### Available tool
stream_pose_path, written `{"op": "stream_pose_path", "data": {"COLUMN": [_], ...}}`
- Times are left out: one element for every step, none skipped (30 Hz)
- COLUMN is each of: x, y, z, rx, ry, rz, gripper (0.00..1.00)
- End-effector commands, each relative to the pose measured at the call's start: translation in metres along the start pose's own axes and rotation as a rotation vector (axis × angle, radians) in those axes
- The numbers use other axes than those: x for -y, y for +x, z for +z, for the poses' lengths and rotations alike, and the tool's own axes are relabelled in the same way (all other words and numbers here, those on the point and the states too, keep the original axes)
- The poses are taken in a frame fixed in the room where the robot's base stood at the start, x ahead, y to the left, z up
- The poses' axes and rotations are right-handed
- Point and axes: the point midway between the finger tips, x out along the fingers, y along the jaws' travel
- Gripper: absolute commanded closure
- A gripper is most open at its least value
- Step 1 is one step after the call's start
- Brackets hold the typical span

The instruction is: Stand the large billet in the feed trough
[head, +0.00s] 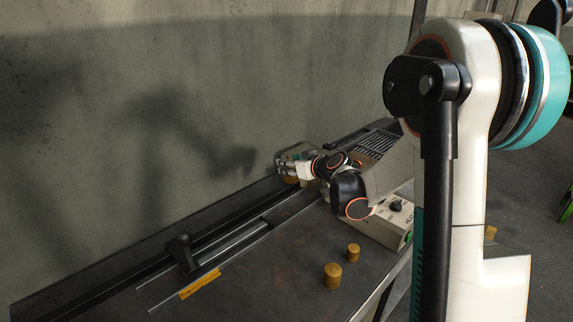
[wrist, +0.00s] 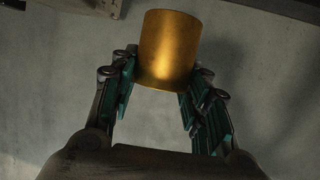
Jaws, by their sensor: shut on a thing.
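A gold-coloured cylindrical billet (wrist: 168,48) is gripped between the two teal-padded fingers of my gripper (wrist: 165,76) in the wrist view. It extends beyond the fingertips. In the head view my gripper (head: 284,165) is at the far end of the bench, near the back wall, with the billet (head: 291,179) partly showing beneath it. I cannot tell from its size there whether it is the large one, or whether it touches the bench. A pair of pale rails (head: 222,262) with a black pusher handle (head: 183,252) runs along the bench, possibly the feed trough.
Two other gold billets, a nearer one (head: 332,276) and a farther one (head: 353,252), stand upright on the dark bench (head: 275,285). A yellow strip (head: 200,284) lies by the rails. A pale control box (head: 385,225) is at the right. The concrete wall (head: 130,110) bounds the back.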

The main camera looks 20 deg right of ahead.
Motion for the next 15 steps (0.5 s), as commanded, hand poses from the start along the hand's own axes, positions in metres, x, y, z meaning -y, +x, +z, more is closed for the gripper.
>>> {"op": "stream_pose_path", "data": {"x": [0.0,0.0,0.0,0.0,0.0,0.0,0.0,0.0,0.0,0.0,0.0,0.0,0.0,0.0,0.0], "y": [0.005,0.008,0.011,0.013,0.015,0.019,0.021,0.023,0.025,0.027,0.029,0.03,0.031,0.032,0.033], "z": [0.012,0.018,0.025,0.031,0.036,0.044,0.049,0.054,0.06,0.064,0.068,0.072,0.074,0.077,0.079], "rx": [-0.002,-0.002,-0.002,-0.002,-0.002,-0.002,-0.002,-0.002,-0.002,-0.002,-0.002,-0.002,-0.002,-0.002,-0.002], "ry": [0.001,0.001,0.001,0.001,0.001,0.001,0.001,0.001,0.001,0.001,0.001,0.001,0.001,0.001,0.001], "rz": [0.001,0.001,0.001,0.001,0.001,0.001,0.001,0.001,0.001,0.001,0.001,0.001,0.001,0.001,0.001], "gripper": [1.0,1.0,1.0,1.0,1.0,1.0,1.0,1.0,1.0,1.0,1.0,1.0,1.0,1.0,1.0]}}
